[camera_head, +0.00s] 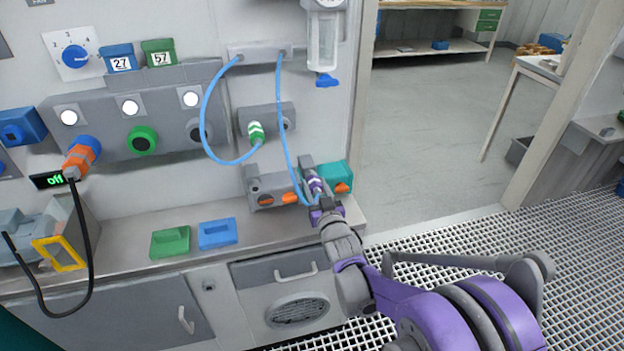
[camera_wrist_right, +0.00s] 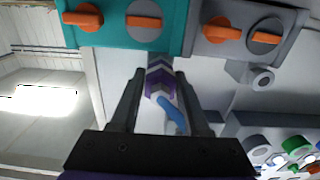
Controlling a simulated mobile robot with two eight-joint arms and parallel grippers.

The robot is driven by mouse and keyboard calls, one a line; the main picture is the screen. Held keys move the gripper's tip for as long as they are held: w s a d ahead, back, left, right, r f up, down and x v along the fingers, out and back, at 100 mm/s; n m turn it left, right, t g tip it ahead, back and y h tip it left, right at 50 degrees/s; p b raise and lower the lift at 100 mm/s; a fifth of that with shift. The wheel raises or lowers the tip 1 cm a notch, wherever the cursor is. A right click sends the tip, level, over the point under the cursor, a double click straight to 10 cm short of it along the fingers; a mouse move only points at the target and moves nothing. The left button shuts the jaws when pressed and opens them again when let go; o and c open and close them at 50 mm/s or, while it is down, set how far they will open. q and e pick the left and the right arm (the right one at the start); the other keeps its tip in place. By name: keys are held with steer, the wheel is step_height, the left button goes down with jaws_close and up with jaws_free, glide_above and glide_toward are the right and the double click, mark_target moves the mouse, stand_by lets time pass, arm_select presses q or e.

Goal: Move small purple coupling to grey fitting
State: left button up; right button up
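The small purple coupling (camera_head: 315,184) has white stripes and a blue hose. It sits at a grey holder at the lower middle of the wall panel. In the right wrist view the coupling (camera_wrist_right: 159,80) lies between the two fingertips. My right gripper (camera_head: 318,202) is at the coupling, its fingers close on both sides; whether they press on it is unclear. A grey ring-shaped fitting (camera_wrist_right: 262,78) shows to the right in the wrist view. Another grey fitting block (camera_head: 278,119) holds the green-striped coupling (camera_head: 256,132). My left gripper is out of view.
A teal box (camera_head: 338,174) and a grey box (camera_head: 270,188), both with orange knobs, flank the coupling. Blue hoses (camera_head: 206,125) hang from the panel. Green (camera_head: 170,242) and blue (camera_head: 217,233) trays lie on the ledge. The doorway floor (camera_head: 440,120) at right is clear.

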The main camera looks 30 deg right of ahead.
mark_target(318, 193)
jaws_close()
steer(key=shift+s, duration=0.2)
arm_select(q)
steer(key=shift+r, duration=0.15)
arm_select(e)
steer(key=shift+v, duration=2.85)
